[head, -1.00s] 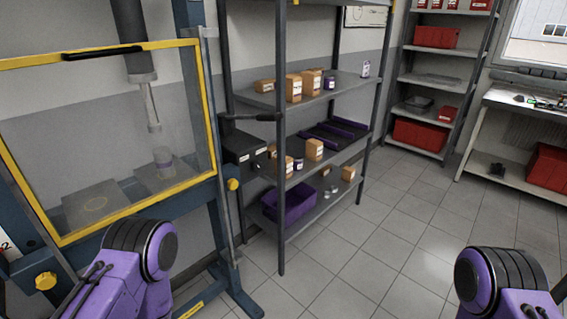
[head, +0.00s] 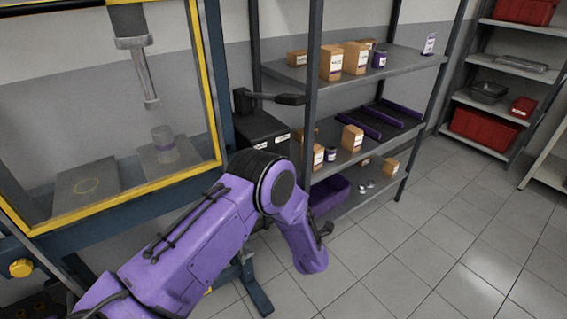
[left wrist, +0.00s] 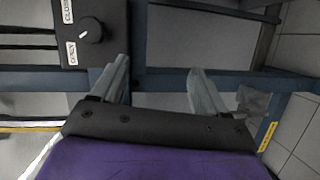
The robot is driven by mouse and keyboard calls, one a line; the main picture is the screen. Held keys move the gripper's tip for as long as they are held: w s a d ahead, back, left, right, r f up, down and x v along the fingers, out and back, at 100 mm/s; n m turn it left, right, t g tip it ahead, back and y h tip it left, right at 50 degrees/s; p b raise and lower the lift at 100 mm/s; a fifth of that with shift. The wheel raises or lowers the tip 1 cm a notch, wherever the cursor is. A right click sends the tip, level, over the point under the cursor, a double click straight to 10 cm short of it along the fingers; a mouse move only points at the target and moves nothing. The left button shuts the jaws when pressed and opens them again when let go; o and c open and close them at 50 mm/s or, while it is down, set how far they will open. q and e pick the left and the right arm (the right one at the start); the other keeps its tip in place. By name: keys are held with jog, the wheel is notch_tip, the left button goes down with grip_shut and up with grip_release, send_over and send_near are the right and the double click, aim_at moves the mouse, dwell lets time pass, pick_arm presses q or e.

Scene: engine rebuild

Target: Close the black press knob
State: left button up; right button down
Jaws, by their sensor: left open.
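The black press knob (left wrist: 91,31) is round and sits on a black control box (left wrist: 112,12) at the upper left of the left wrist view. Its small white mark points roughly left; two white labels, apparently CLOSE and OPEN, lie beside it. In the head view the black box (head: 262,132) is attached beside the press, and the knob is hard to make out. My left gripper (left wrist: 160,78) is open and empty in the left wrist view, below and right of the knob, not touching it. In the head view my left arm hides the area below the box. My right gripper is out of view.
The yellow-framed press guard (head: 122,197) stands left of the box, with a dark lever (head: 277,98) above the box. A metal shelf (head: 405,68) with cartons, cans and a purple bin (head: 329,196) stands close on the right. Tiled floor (head: 440,255) is free farther right.

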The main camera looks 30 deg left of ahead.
pick_arm(q)
jog(key=w+a+r+n+g+y, duration=0.1)
jog(key=w+r+n+g+y, duration=0.4)
jog(key=r+n, duration=0.65)
jog(key=shift+n+t+h, duration=0.4)
jog(key=shift+n+t, duration=0.1)
jog(key=shift+n, duration=0.45)
jog(key=x, duration=0.3)
jog(key=p+x, duration=0.1)
jog(key=x, duration=0.3)
jog(key=w+f+p+x, duration=0.1)
jog(key=x, duration=0.2)
jog(key=shift+w+a, duration=0.1)
jog(key=shift+w, duration=0.05)
jog(key=shift+c, duration=0.3)
jog(key=c, duration=1)
